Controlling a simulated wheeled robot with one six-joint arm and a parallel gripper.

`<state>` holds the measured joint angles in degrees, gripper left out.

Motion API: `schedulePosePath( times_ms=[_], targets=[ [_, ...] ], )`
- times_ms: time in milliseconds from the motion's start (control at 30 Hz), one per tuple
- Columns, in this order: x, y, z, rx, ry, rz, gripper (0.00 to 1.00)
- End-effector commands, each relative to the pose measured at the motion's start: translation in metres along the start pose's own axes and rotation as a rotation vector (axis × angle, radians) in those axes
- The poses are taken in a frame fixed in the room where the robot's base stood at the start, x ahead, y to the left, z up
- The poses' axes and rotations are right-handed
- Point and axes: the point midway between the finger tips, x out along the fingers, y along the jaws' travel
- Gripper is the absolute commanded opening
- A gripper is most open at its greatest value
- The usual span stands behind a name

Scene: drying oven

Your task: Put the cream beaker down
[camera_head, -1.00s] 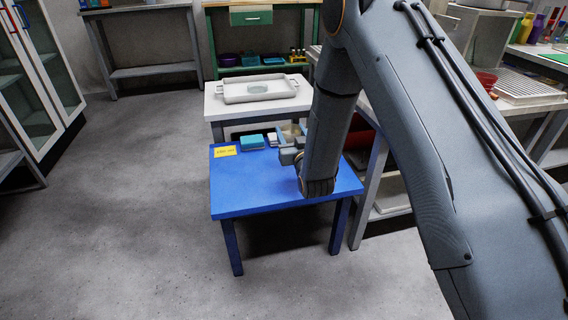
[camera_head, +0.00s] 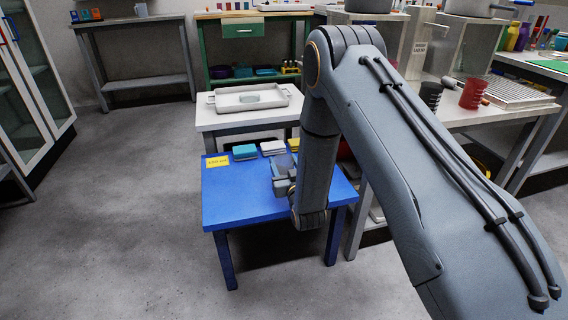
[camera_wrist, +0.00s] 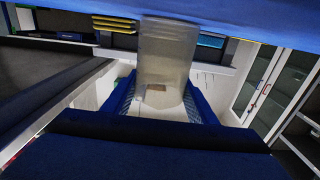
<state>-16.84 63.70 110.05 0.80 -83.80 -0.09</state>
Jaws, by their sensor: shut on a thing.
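The cream beaker (camera_wrist: 165,55) is translucent and shows in the wrist view between the two blue fingers of my gripper (camera_wrist: 160,98), which is shut on it. The blue table (camera_wrist: 235,15) lies along the top edge of that view, close to one end of the beaker; I cannot tell whether they touch. In the head view my gripper (camera_head: 283,180) is over the right part of the blue table (camera_head: 235,203), and my arm hides much of it. The beaker is hard to make out there.
A yellow label (camera_head: 217,162), a teal box (camera_head: 245,152) and a white box (camera_head: 272,148) lie along the table's back edge. A white table (camera_head: 225,115) with a tray (camera_head: 225,103) stands behind. The table's front left is clear.

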Motion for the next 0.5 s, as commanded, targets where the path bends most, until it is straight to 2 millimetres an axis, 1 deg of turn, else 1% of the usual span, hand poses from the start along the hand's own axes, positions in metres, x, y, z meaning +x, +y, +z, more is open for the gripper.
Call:
schedulePosePath(
  times_ms=[33, 67, 100, 167, 500],
  targets=[
    [0.0000, 0.0000, 0.0023, 0.000, 0.000, 0.000, 0.27],
    [0.0000, 0.0000, 0.0026, 0.000, 0.000, 0.000, 0.54],
    [0.0000, 0.0000, 0.0020, 0.000, 0.000, 0.000, 0.60],
    [0.0000, 0.0000, 0.0019, 0.000, 0.000, 0.000, 0.71],
    [-0.0001, 0.0000, -0.0006, 0.000, 0.000, 0.000, 0.71]
  ],
)
